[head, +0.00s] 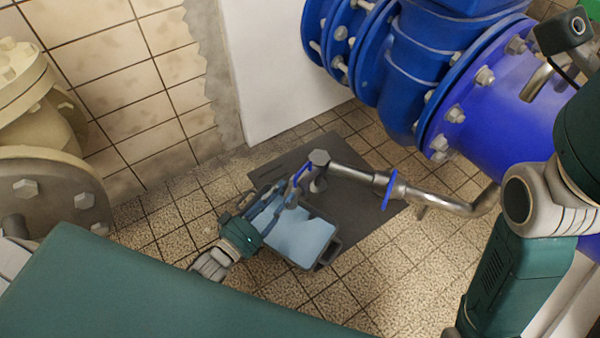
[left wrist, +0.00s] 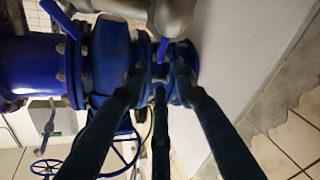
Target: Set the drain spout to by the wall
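The drain spout is a grey metal pipe (head: 350,173) with blue rings, running left from the blue pipework and ending in a bent-down elbow (head: 319,159). In the left wrist view, grey pipe (left wrist: 175,15) crosses the top edge. My left gripper (head: 292,190) is just left of the spout's end, above a tray.
A dark tray (head: 327,256) with light blue inside stands on a dark mat (head: 372,214) below the spout. Large blue flanged pipes (head: 490,90) fill the upper right. A white wall panel (head: 270,80) and tiled wall (head: 125,90) stand behind. A cream flanged pipe (head: 45,190) is at left.

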